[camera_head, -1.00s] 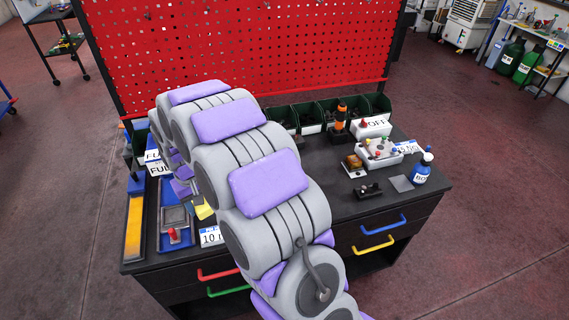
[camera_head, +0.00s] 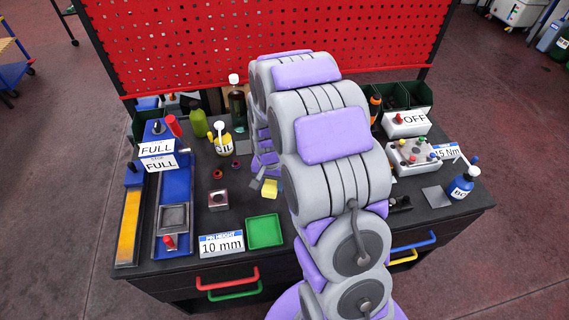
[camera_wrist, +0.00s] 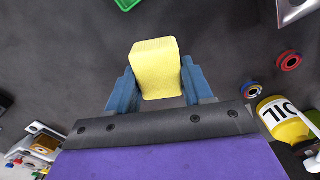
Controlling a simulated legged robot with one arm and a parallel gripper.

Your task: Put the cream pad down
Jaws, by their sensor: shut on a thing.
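The cream pad (camera_wrist: 156,68) is a pale yellow block. It sits between the two blue fingers of my gripper (camera_wrist: 154,92) in the wrist view, and the gripper is shut on it. In the head view the pad (camera_head: 270,187) shows beside my arm, over the middle of the dark table (camera_head: 330,220). I cannot tell whether its underside touches the table top. A green tray (camera_head: 264,231) lies in front of it, near the table's front edge. Part of my gripper is hidden behind my arm in the head view.
A yellow oil bottle (camera_head: 223,140), small red rings and a metal block (camera_head: 218,199) stand left of the pad. A "10 mm" sign (camera_head: 221,244) is at the front. A blue bottle (camera_head: 462,185) and a button box (camera_head: 414,157) are at the right.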

